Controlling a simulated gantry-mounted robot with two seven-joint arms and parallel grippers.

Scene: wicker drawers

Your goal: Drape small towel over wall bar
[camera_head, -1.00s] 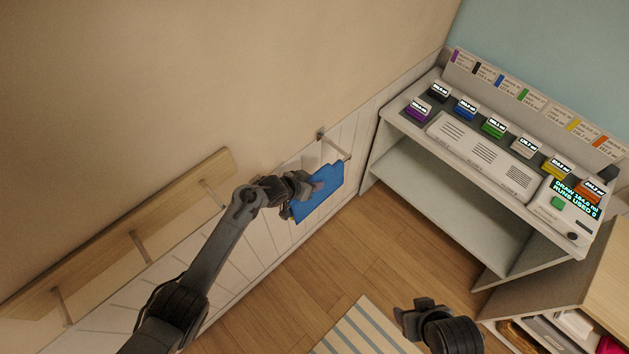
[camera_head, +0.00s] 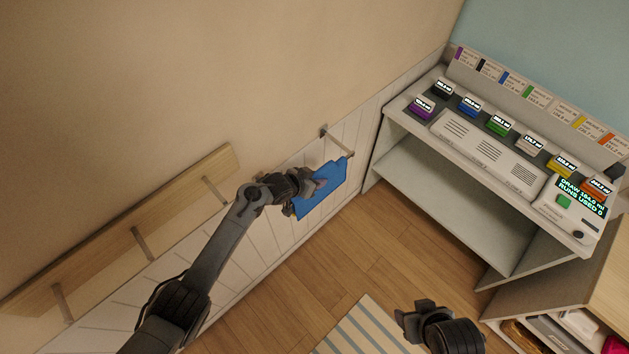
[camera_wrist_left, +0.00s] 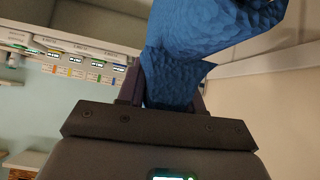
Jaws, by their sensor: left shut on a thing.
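The small towel (camera_head: 324,187) is blue and hangs from my left gripper (camera_head: 301,188) in front of the white panelled wall. In the left wrist view the towel (camera_wrist_left: 212,28) fills the space between and beyond the fingers of the left gripper (camera_wrist_left: 168,88), which is shut on it. The wall bar (camera_head: 338,143) is a short metal bar just above the towel. The towel's upper right corner overlaps the bar's near end in the head view; I cannot tell if they touch. My right gripper (camera_head: 414,318) is low in the head view, away from the towel, its jaw state unclear.
A wooden shelf board (camera_head: 130,225) with metal brackets runs along the wall at left. A white dispenser console (camera_head: 485,150) with coloured cartridges stands right of the bar. A striped rug (camera_head: 362,332) lies on the wooden floor. A cabinet (camera_head: 575,270) is at lower right.

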